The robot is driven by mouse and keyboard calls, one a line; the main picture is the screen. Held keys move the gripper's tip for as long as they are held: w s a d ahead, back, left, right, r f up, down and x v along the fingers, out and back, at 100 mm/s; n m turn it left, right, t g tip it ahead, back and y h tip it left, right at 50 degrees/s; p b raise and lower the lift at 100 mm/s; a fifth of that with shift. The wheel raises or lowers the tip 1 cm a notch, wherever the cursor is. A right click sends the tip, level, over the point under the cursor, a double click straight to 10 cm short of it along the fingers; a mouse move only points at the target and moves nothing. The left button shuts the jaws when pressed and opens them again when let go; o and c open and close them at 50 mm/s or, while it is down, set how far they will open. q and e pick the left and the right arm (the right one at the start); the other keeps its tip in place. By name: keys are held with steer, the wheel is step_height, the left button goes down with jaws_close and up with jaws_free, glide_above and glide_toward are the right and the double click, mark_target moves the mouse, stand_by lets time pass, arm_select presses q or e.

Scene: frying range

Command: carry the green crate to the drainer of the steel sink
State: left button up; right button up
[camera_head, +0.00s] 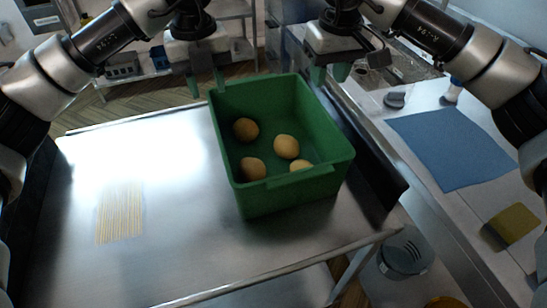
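The green crate (290,192) stands upright on a steel table (165,265), near its right side. Several round, brownish-yellow, potato-like items (286,147) lie inside it. My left gripper (206,84) is at the crate's far left corner, with its fingers apart. My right gripper (329,74) is beyond the crate's far right corner, fingers apart and nothing seen between them. I cannot tell whether either gripper touches the rim. A steel surface with a basin-like area (400,68) shows at the upper right, partly behind my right arm; its drainer is not clearly visible.
A blue cloth (448,147) and a yellow-green sponge (513,223) lie on the right counter. A dark gap separates the table from that counter. A round container (405,258) stands below. Thin yellow strands (119,214) lie on the table's left; the steel around them is clear.

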mark_target(215, 120)
arm_select(q)
steer(key=shift+f, duration=0.1)
arm_select(e)
steer(key=shift+f, duration=0.1)
arm_select(q)
steer(key=shift+f, duration=0.1)
arm_select(e)
steer(key=shift+f, duration=0.1)
